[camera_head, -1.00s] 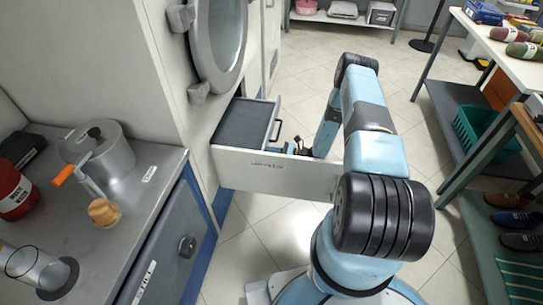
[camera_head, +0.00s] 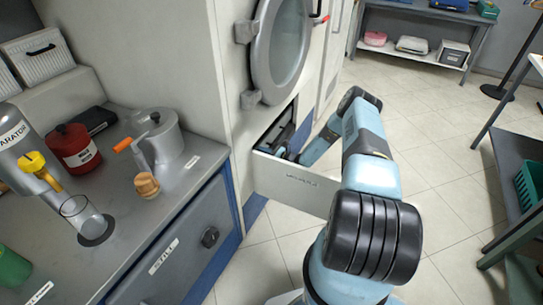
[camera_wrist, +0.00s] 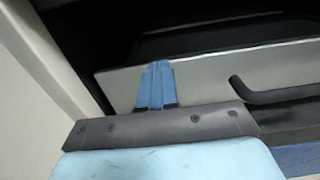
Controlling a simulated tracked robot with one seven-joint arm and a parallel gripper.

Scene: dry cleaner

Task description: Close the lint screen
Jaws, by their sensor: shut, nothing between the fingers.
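The lint screen's pale front with a dark bar handle (camera_wrist: 275,95) fills the middle of the wrist view. In the head view the lint screen (camera_head: 279,138) sits low in the machine's opening, mostly hidden behind a labelled white panel that stands out from the machine. My gripper (camera_wrist: 155,85) is shut and empty, its blue fingers pointing at the front, left of the handle. They look touching or very close. In the head view the fingers are hidden behind the panel. How far the screen still stands out is hard to tell.
The round door (camera_head: 282,50) is above the opening. A counter (camera_head: 200,172) with a kettle-like pot (camera_head: 163,138) and a red canister (camera_head: 74,149) is at left.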

